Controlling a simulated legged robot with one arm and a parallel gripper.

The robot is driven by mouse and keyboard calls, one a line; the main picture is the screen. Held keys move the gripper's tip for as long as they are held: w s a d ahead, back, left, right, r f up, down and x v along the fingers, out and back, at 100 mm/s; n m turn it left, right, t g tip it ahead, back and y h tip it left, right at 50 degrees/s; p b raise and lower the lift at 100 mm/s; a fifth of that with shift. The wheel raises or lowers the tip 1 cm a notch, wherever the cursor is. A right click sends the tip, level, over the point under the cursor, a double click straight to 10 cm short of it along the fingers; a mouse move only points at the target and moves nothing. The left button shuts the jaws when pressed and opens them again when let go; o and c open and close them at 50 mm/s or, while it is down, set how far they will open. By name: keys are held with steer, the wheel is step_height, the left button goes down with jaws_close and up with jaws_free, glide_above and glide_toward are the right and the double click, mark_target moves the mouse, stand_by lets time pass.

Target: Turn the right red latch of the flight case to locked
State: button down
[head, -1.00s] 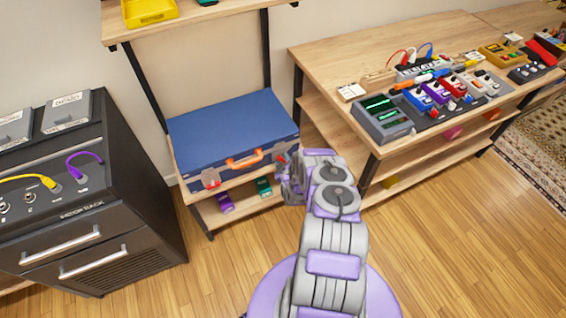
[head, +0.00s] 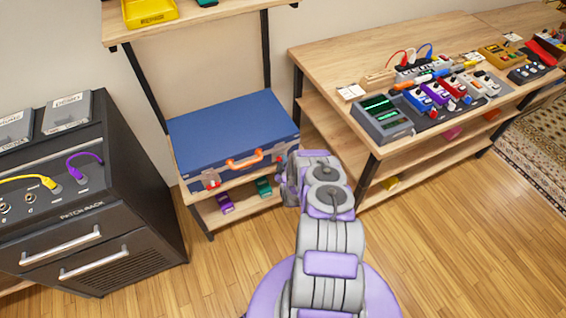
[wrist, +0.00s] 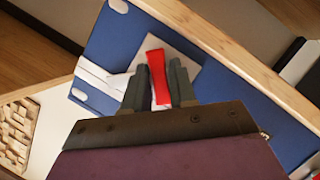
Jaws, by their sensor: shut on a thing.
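The blue flight case (head: 230,125) lies closed on a wooden shelf, with an orange handle (head: 244,161) on its front. Its left red latch (head: 212,184) shows at the front left corner. The right red latch (wrist: 158,72) is a long red bar over a white plate in the wrist view. My gripper (wrist: 159,90) has its two grey fingers on either side of this latch and is shut on it. In the head view my arm is at the case's front right corner, and the right latch is mostly hidden there. I cannot tell its exact turn.
A black rack cabinet (head: 100,215) with cables stands at the left. A wooden bench (head: 340,60) with pedals stands to the right of the case. Purple and green boxes sit on the shelf below. The wood floor in front is clear.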

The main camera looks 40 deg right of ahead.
steer(key=shift+a+f+n+h, duration=0.2)
steer(key=shift+n+h, duration=0.2)
steer(key=shift+n, duration=0.4)
steer(key=shift+n+h+b, duration=0.4)
steer(key=shift+n, duration=0.2)
steer(key=shift+d, duration=0.1)
steer(key=c, duration=1)
jaws_free()
steer(key=shift+r, duration=0.1)
steer(key=shift+o, duration=0.2)
steer(key=p+v, duration=0.3)
steer(key=v, duration=1.4)
steer(key=shift+s+f, duration=0.25)
steer(key=shift+f, duration=0.05)
steer(key=shift+c, duration=0.3)
